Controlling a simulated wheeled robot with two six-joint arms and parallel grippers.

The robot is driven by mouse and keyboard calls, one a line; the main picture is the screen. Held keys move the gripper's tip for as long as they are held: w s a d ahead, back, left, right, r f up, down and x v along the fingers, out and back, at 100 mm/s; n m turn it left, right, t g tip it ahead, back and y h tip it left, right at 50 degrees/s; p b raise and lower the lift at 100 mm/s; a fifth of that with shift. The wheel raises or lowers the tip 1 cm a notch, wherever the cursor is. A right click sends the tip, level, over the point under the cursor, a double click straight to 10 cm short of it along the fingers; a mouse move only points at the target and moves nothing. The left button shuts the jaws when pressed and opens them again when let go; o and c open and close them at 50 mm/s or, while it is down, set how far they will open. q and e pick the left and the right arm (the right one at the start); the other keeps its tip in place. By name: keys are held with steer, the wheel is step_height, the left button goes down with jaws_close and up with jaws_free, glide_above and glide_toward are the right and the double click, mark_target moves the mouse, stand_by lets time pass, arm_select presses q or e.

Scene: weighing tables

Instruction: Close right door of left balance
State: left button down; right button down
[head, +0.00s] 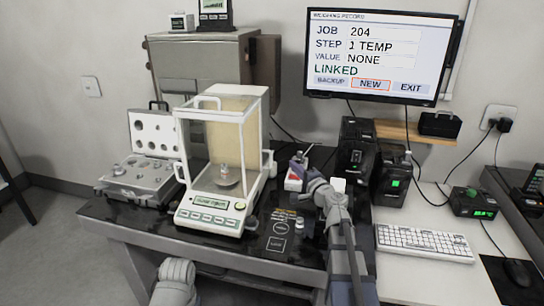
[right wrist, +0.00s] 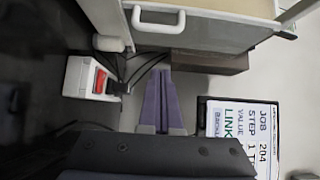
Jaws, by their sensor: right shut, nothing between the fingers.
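The left balance (head: 212,212) has a clear glass chamber with white frame posts and a tan back. A small bottle (head: 224,172) stands on its pan inside. A white handle (head: 268,165) shows on its right side, toward the rear; I cannot tell exactly how far the right door stands open. In the right wrist view a white handle (right wrist: 158,28) lies at the top against a grey panel. My right gripper (head: 299,163) is shut and empty, right of the balance and apart from the handle. Its purple fingers (right wrist: 163,82) point toward the balance side. My left gripper is not visible.
A white device with a red part (right wrist: 88,78) stands close to my right fingers. An open case of weights (head: 140,180) is left of the balance. Black units (head: 355,150) and a keyboard (head: 424,243) stand to the right. A monitor (head: 380,55) hangs behind.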

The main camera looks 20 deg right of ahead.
steer(key=w, duration=1)
steer(key=s+a, duration=0.1)
steer(key=a, duration=0.1)
steer(key=s+a, duration=0.2)
steer(key=shift+s, duration=0.1)
